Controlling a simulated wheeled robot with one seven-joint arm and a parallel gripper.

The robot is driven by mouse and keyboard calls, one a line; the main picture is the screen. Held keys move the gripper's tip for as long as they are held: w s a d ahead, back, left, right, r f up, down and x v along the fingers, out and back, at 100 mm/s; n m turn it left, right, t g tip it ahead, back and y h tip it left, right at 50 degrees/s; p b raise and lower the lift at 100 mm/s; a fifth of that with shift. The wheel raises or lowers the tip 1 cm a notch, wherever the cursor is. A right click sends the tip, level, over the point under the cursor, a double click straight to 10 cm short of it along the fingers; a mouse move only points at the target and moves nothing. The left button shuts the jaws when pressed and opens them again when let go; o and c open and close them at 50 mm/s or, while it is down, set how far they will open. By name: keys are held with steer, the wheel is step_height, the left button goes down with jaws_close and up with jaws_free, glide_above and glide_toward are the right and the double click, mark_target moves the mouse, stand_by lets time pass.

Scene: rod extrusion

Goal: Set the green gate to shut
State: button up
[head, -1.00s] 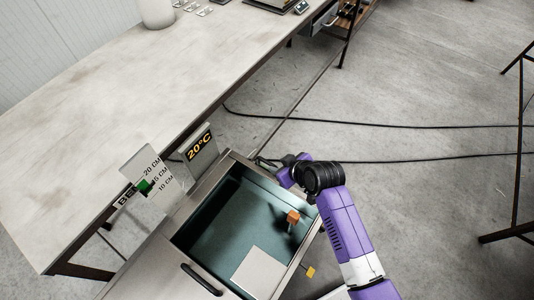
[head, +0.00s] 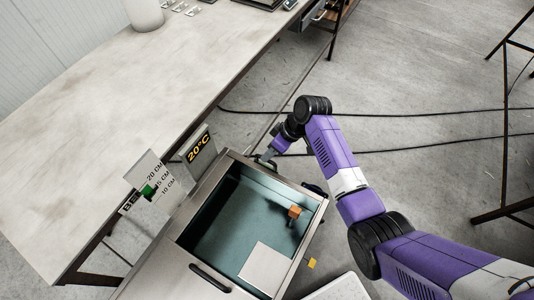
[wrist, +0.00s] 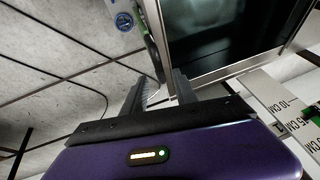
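Just beyond the fingertips is a dark bar with a greenish edge (wrist: 152,52), beside the tank's metal rim. It may be the green gate, but I cannot tell its setting. In the head view my gripper (head: 268,156) is at the tank's far rim, and the bar there is mostly hidden. The open metal tank (head: 193,207) has a teal inside.
An orange block (head: 295,212) stands in the tank, near a pale plate (head: 267,267). A scale sign (head: 160,180) with a green marker (head: 148,192) and a 20°C display (head: 198,148) stand at the tank's left. A long table (head: 110,120) fills the left. Cables cross the floor.

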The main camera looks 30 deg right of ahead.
steer(key=shift+x, duration=1.35)
jaws_close()
stand_by(0.4)
